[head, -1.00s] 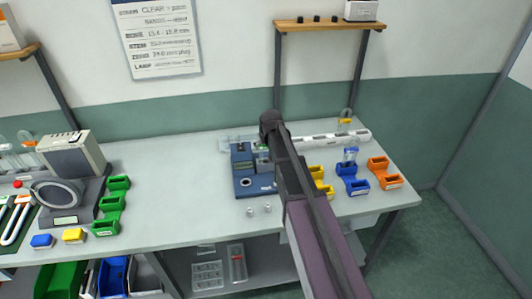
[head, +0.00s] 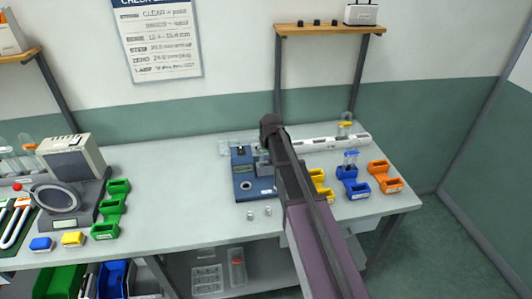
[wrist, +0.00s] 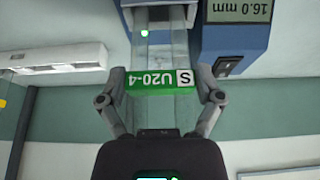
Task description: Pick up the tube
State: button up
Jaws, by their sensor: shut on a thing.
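The tube (wrist: 158,22) is clear and carries a green label (wrist: 152,80) marked U20-4 with a white S square, upside down in the wrist view. My gripper (wrist: 162,79) has a finger on each side of the label and is shut on the tube. In the head view my arm covers most of the gripper and tube, at the right side of the blue device (head: 243,184). The device also shows in the wrist view (wrist: 232,42), close beside the tube, with a 16.0 mm display. I cannot tell whether the tube's lower end touches anything.
Yellow (head: 318,186), blue (head: 357,188) and orange (head: 384,176) bins stand right of my arm. A long white bar (head: 335,142) lies behind them. Two small clear pieces (head: 258,213) lie in front of the device.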

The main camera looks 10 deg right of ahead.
jog(key=shift+r, duration=0.1)
notch_tip(320, 180, up, 10)
jog(key=p, duration=1)
dwell(0.9)
